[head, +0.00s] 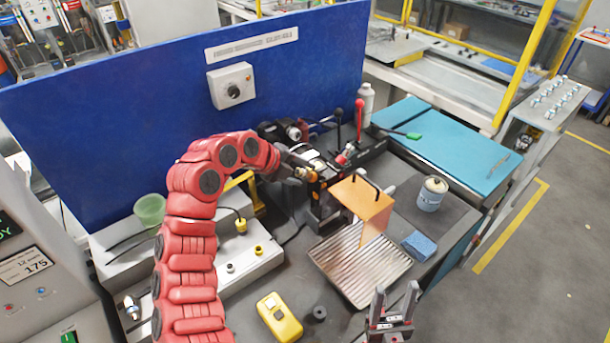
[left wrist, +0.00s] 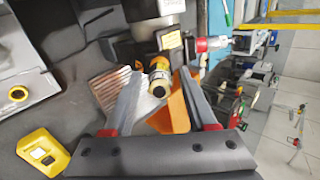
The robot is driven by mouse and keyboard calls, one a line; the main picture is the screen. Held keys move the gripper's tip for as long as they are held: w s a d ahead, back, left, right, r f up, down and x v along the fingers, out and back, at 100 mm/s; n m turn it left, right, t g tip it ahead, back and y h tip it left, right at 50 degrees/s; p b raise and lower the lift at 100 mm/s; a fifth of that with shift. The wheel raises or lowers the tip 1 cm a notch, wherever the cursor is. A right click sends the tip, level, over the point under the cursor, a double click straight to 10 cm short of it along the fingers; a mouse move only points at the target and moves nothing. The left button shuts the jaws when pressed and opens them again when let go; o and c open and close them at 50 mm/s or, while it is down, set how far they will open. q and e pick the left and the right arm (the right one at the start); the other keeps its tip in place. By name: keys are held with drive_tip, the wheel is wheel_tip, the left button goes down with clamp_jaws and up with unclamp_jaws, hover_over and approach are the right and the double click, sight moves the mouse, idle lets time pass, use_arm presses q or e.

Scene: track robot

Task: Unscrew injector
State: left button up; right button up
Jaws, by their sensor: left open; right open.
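The injector appears to be the brass-and-black round part (left wrist: 158,80) in the left wrist view, fixed in a grey fixture. A small brass end of it (head: 305,173) shows in the head view, largely hidden by my left gripper. My left gripper (head: 296,166) is at the fixture. In the left wrist view its open fingers (left wrist: 160,76) stand on either side of the part; I cannot tell whether they touch it. My right gripper (head: 394,296) is open and empty, upright at the front of the bench.
An orange shield (head: 362,205) stands right of the fixture, above a ribbed metal tray (head: 345,272). Red- and black-knobbed levers (head: 359,120) rise behind. A blue panel (head: 150,110) closes the back.

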use_arm(q)
drive_tip(key=m+b, duration=0.2)
drive_tip(key=m, duration=0.4)
drive_tip(key=shift+f, duration=0.1)
drive_tip(key=m+b, duration=0.1)
drive_tip(key=m, duration=0.2)
drive_tip(key=shift+m, duration=1)
clamp_jaws()
